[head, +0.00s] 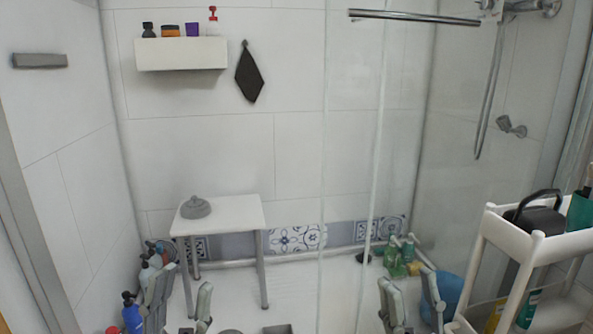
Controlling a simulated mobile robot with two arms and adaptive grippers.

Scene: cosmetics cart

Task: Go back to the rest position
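My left gripper (180,299) is at the bottom left of the head view. Its two grey-green fingers stand upright and wide apart with nothing between them. My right gripper (411,300) is at the bottom right of centre, also with its fingers spread and empty. Both are low in the picture, and their arms are mostly cut off by the lower edge. The white cosmetics cart (487,228) is at the right, to the right of my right gripper. A black item with a handle (537,218) and a teal item (581,210) are on its top tier.
A white table (240,214) with a grey object (195,208) stands at the back left. Several bottles (132,313) stand along the left wall. A blue bucket-like object (449,291) and green bottles (400,258) are behind my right gripper. A glass panel edge (380,120) runs vertically.

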